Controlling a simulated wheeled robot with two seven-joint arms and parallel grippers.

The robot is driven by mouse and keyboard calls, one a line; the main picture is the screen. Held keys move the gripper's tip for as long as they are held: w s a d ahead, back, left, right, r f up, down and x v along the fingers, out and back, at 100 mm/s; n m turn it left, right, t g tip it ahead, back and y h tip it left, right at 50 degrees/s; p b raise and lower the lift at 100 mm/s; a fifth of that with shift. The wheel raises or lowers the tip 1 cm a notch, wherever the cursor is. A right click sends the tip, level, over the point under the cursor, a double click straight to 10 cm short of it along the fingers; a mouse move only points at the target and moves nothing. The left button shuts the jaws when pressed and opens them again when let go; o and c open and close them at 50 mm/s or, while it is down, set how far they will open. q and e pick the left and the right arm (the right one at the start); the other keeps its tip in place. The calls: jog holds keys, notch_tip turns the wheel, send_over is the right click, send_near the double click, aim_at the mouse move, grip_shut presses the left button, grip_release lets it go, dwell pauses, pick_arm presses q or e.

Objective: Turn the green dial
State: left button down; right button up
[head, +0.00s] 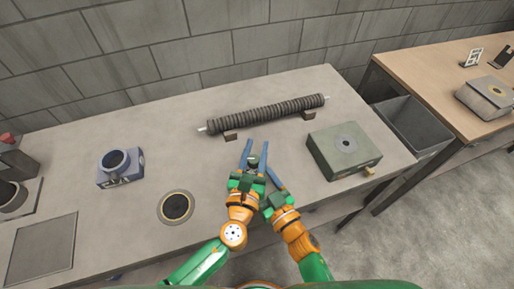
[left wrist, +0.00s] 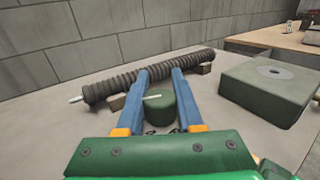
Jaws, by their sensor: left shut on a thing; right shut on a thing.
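The green dial (head: 253,160) is a short dark green cylinder in the middle of the table. In the left wrist view the dial (left wrist: 160,107) shows a white line on its top, pointing across the picture. My left gripper (head: 255,158) is shut on the dial, with one blue finger on each side. Its fingers also show in the left wrist view (left wrist: 161,100). My right gripper (head: 273,176) is close beside the left one, to its lower right. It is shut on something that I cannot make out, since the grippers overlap.
A ribbed dark tube (head: 266,115) lies on brown blocks behind the dial. A grey-green box (head: 331,160) stands to the right, a blue-grey block with a cup (head: 131,178) and a round ring (head: 163,207) to the left. A grey bin (head: 412,131) is beyond the right edge.

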pick_arm(q)
jog(key=c, duration=0.5)
grip_release()
jog(key=shift+c, duration=0.2)
jog(key=shift+a, duration=0.1)
jog(key=shift+s, duration=0.1)
jog(key=v, duration=1.2)
